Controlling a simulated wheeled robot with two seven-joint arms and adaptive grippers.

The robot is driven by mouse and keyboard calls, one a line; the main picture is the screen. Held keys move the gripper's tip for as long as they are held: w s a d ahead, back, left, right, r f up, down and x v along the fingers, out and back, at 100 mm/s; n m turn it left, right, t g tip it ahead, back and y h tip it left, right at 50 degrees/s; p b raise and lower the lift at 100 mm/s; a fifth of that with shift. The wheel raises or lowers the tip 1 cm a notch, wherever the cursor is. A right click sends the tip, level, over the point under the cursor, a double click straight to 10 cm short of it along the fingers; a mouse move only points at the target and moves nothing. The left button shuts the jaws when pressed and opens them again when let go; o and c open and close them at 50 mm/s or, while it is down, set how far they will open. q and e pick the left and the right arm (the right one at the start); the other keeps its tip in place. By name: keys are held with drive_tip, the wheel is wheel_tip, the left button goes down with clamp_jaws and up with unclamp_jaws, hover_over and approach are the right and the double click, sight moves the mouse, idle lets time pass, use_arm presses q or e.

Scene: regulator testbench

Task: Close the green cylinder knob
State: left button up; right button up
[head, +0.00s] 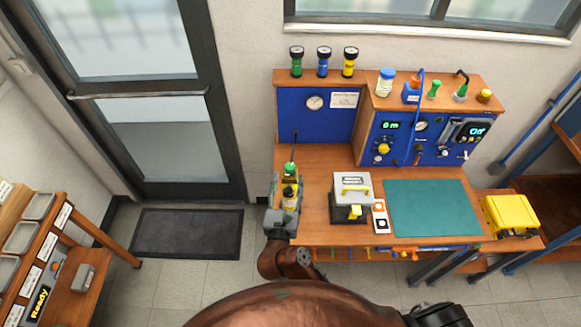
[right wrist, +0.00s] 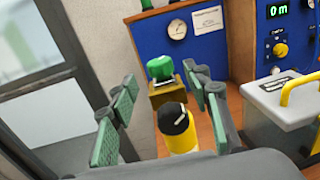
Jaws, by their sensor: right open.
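The green knob (head: 290,169) sits on top of a brass-coloured block near the left end of the wooden bench. In the right wrist view the green knob (right wrist: 160,68) and the block (right wrist: 167,95) show beyond a yellow body with a black top (right wrist: 180,130). My right gripper (head: 286,192) is open. In the right wrist view its green-padded fingers (right wrist: 160,80) stand apart, one on each side of the block and yellow body. Nothing is gripped. Whether a finger touches the knob is not clear. My left gripper is not in view.
A grey box with a yellow handle (head: 351,198) stands just right of my right gripper. A green mat (head: 432,208) and a yellow case (head: 511,215) lie further right. Blue panels with gauges (head: 420,138) rise behind. A glass door (head: 165,100) is at left.

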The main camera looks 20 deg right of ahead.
sight(289, 173)
drive_tip(key=x, duration=0.5)
drive_tip(key=shift+w+d+p, duration=0.2)
drive_tip(key=shift+w+p, duration=0.1)
drive_tip(key=shift+c, duration=0.3)
drive_tip(key=c, duration=1.1)
